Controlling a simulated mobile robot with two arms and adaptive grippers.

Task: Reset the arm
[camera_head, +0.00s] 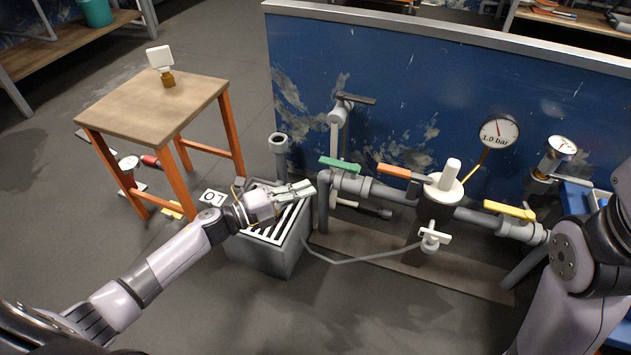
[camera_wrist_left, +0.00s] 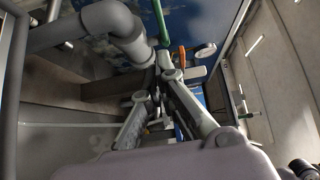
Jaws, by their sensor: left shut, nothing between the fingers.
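My left gripper (camera_head: 303,189) is shut and empty. In the head view it is over the grey electrolysis box (camera_head: 270,257) with the slatted top, pointing right toward the grey pipe. In the left wrist view the fingers of my left gripper (camera_wrist_left: 155,85) come together close to the grey pipe elbow (camera_wrist_left: 118,25). Whether they touch the pipe I cannot tell. My right arm shows at the right edge of the head view, but its gripper is not in view.
The pipe run has a green handle (camera_head: 340,163), an orange handle (camera_head: 394,171) and a yellow handle (camera_head: 509,210). A gauge (camera_head: 498,133) stands above it, before a blue panel (camera_head: 400,90). Floor at front is clear.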

